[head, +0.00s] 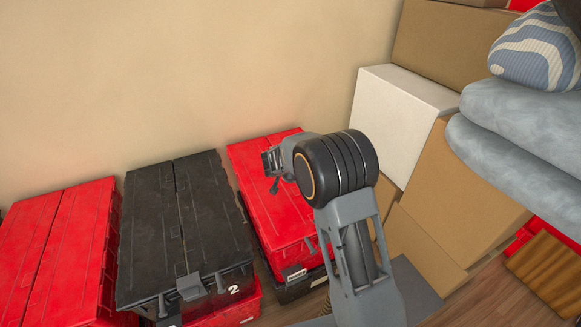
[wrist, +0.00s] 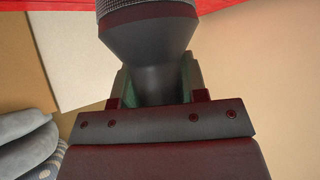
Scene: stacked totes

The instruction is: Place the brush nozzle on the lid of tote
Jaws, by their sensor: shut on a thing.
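My gripper (wrist: 155,86) is shut on the brush nozzle (wrist: 149,42), a dark grey piece with a narrow neck between the fingers and a wider end with a ridged rim. In the head view my gripper (head: 271,162) appears over the red tote lid (head: 268,210) at the right of the row; the nozzle is hard to make out there. A strip of red tote (wrist: 240,6) shows along the top of the wrist view. I cannot tell how high the nozzle is above the lid.
A black-lidded tote (head: 185,225) marked 2 and another red tote (head: 55,250) stand to the left. A beige wall (head: 200,70) rises behind. Cardboard boxes (head: 430,200), a white box (head: 400,115) and grey cushions (head: 515,125) fill the right side. The visible lids look clear.

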